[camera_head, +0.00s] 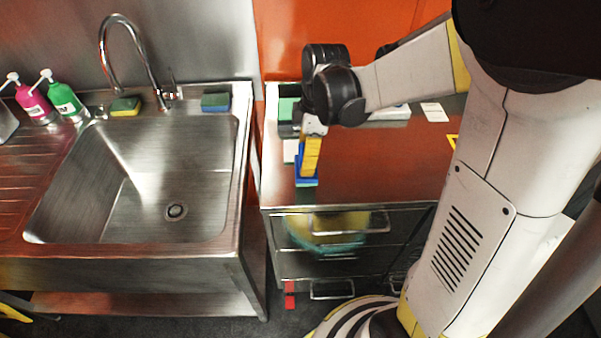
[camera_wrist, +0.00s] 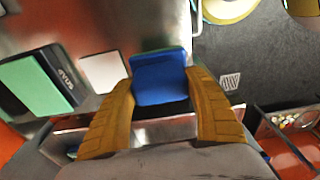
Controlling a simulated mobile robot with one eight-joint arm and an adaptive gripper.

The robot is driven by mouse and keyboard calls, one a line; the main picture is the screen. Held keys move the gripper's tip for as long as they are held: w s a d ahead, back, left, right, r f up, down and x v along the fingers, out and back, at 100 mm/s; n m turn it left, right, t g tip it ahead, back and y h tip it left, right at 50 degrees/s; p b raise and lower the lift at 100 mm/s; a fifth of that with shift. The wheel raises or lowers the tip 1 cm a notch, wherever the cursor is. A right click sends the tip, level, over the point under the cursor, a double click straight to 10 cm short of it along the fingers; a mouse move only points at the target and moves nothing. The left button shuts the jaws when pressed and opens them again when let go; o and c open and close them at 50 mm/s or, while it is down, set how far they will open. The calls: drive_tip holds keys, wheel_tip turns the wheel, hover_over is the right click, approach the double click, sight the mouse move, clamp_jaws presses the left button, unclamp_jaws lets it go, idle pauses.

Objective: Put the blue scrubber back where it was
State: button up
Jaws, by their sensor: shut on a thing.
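A blue scrubber (camera_head: 305,182) is at the tips of my gripper (camera_head: 310,160), over the front left part of the steel-topped cabinet. A thin green layer shows at its lower edge. In the wrist view, the blue scrubber (camera_wrist: 160,78) sits between the two yellow fingers of my gripper (camera_wrist: 165,85), which are shut on it. I cannot tell whether its underside touches the cabinet top. Another blue scrubber with a green top (camera_head: 215,102) lies on the back right rim of the sink. A yellow and green sponge (camera_head: 126,106) lies left of it, near the tap.
The steel sink (camera_head: 150,190) is left of the cabinet (camera_head: 390,160), with a gap between them. Pink (camera_head: 34,103) and green (camera_head: 63,99) bottles stand behind it. A green-topped box (camera_wrist: 38,82) and a white square (camera_wrist: 103,72) lie near the scrubber. The cabinet's middle looks mostly clear.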

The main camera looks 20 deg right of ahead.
drive_tip(key=shift+w+a+f, duration=0.2)
drive_tip(key=shift+a+f, duration=0.3)
drive_tip(key=shift+a, duration=0.1)
wheel_tip(320, 180, down, 4)
drive_tip(key=shift+f+b, duration=0.1)
drive_tip(key=shift+b, duration=1)
drive_tip(key=shift+c, duration=0.9)
drive_tip(key=o, duration=1.2)
drive_tip(key=shift+r, duration=0.25)
